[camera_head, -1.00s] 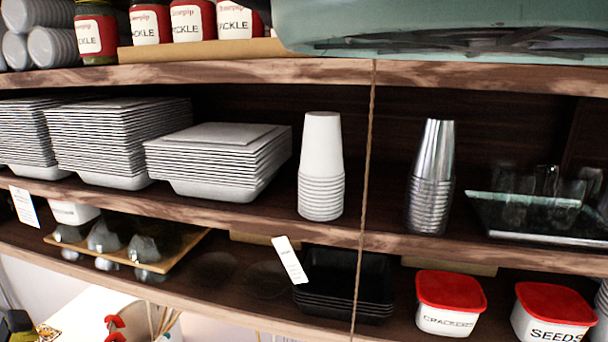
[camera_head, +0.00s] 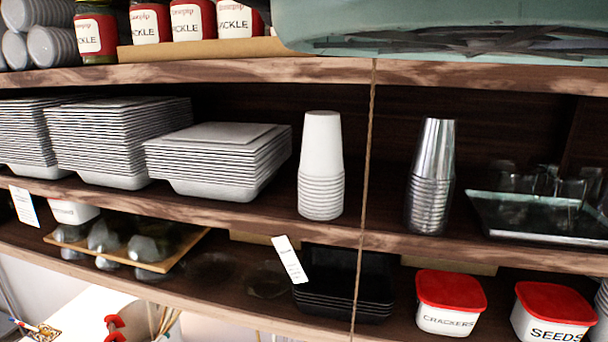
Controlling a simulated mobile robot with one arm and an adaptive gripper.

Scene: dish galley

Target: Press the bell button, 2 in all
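No bell button shows in the head view. My gripper does not show either. The view is filled by wooden shelves, and only a little of the space below them is visible at the bottom left.
The middle shelf (camera_head: 400,238) holds stacked grey plates (camera_head: 215,160), white cups (camera_head: 321,165) and metal cups (camera_head: 431,178). Below stand black trays (camera_head: 343,285) and red-lidded tubs (camera_head: 450,303). A thin cord (camera_head: 366,160) hangs in front. A red object (camera_head: 115,324) shows below, bottom left.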

